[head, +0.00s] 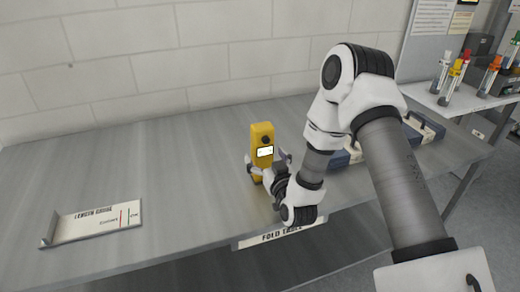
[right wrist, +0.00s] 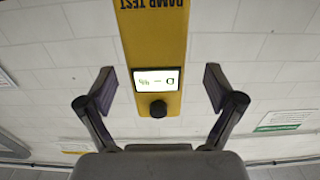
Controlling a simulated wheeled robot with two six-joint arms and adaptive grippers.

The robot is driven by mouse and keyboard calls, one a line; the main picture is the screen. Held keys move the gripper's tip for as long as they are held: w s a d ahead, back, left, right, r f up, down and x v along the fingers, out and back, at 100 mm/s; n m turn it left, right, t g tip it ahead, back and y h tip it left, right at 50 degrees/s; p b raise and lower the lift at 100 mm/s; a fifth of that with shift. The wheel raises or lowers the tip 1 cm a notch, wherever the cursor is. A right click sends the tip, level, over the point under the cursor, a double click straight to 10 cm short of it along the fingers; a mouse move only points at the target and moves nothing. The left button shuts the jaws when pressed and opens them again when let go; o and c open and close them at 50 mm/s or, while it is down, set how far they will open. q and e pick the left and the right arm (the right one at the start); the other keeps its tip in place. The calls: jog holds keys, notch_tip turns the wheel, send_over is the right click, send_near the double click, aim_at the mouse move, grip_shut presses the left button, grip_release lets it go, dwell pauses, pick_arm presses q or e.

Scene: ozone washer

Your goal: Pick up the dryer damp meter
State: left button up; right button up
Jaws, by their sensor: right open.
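The dryer damp meter (head: 262,146) is a yellow upright box with a small lit screen and a dark knob. It stands on the grey fold table, near the middle of the head view. My right gripper (head: 266,165) is at its lower part, with a finger on either side. In the right wrist view the meter (right wrist: 152,45) shows upside down with "DAMP TEST" lettering, between the two open fingertips (right wrist: 156,88). Gaps show between each fingertip and the meter there. My left gripper is not in view.
A length gauge plate (head: 95,224) lies on the fold table (head: 180,180) at the left. Cases (head: 420,132) sit behind my right arm. Tubes with coloured caps (head: 455,75) stand on a side table at the right.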

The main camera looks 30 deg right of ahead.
aim_at(265, 153)
jog(key=x, duration=0.4)
jog(key=shift+d+p, duration=0.2)
jog(key=shift+p, duration=0.2)
jog(key=shift+s+a+r, duration=0.15)
jog(key=shift+s, duration=0.1)
jog(key=c, duration=1.5)
jog(key=shift+o, duration=0.2)
